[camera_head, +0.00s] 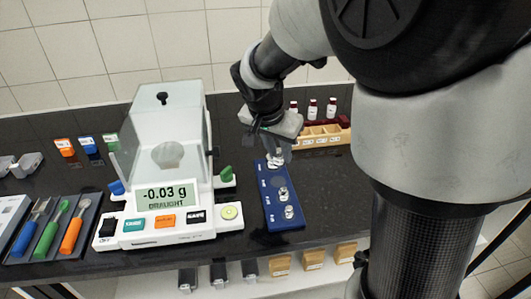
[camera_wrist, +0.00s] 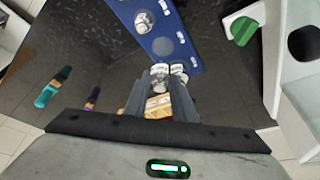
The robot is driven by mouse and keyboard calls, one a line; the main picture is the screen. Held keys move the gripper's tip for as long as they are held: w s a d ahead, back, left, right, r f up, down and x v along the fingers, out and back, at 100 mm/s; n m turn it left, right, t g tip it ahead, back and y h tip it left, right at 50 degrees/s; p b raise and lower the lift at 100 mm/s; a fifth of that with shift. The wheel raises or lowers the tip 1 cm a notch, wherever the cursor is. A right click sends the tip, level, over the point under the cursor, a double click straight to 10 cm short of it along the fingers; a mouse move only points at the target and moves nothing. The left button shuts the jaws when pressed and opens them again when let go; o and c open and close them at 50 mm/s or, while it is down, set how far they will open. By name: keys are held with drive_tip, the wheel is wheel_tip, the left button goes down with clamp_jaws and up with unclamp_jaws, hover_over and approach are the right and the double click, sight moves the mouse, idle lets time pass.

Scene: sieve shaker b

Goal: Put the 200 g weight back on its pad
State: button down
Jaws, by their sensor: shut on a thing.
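My gripper (camera_head: 281,157) is over the far end of the blue weight strip (camera_head: 269,208). It is shut on a small silver weight, taken as the 200 g weight (camera_wrist: 160,74), between its fingers in the wrist view; its marking is too small to read. Another silver weight (camera_wrist: 180,70) stands close beside it on the strip's end pad. An empty round pad (camera_wrist: 162,46) lies beyond them, and shows in the head view (camera_head: 278,182). Two more weights, one at mid-strip (camera_head: 283,194) and one near the front (camera_head: 289,212), stand on the strip.
Tools lie in a tray (camera_head: 82,245) at left. Dark counter is bare right of the strip.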

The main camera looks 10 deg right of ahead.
sight(277, 165)
wheel_tip(277, 165, down, 6)
drive_tip(key=shift+f+b, duration=0.25)
drive_tip(key=shift+b, duration=0.2)
drive_tip(key=shift+f, duration=0.1)
drive_tip(key=c, duration=1.5)
unclamp_jaws()
drive_tip(key=shift+o, duration=0.2)
